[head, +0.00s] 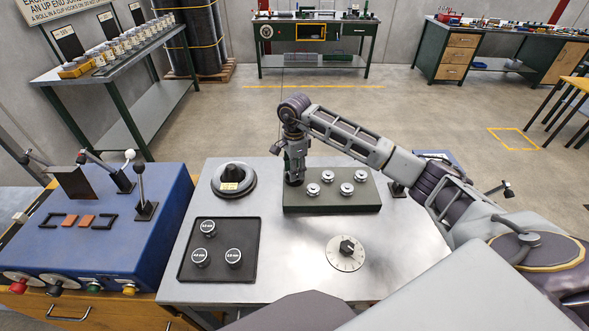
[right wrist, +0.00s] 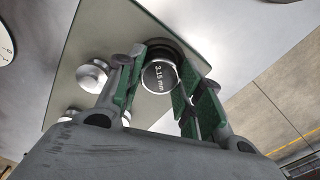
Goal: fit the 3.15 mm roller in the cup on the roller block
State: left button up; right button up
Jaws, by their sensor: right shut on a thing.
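The roller block (head: 330,208) is a dark green slab at the back of the steel bench top, with several silver studs (head: 313,189) on it. My right gripper (head: 294,182) points down at the block's left end. In the right wrist view its green-padded fingers (right wrist: 160,88) are shut on the 3.15 mm roller (right wrist: 159,76), whose label faces the camera. A dark round edge shows just behind the roller, over the block (right wrist: 85,45). I cannot tell whether the roller is seated in the cup or just above it. My left gripper is not in view.
A black tray (head: 219,275) with three labelled rollers lies at the front left. A dial with a knob (head: 346,253) is in front of the block. A blue console (head: 95,240) with levers stands left. The bench's right front is bare.

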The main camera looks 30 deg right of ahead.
jog(key=o, duration=1.4)
jog(key=shift+c, duration=0.2)
jog(key=shift+r, duration=0.1)
notch_tip(320, 180, up, 12)
jog(key=shift+s, duration=0.1)
dwell(0.7)
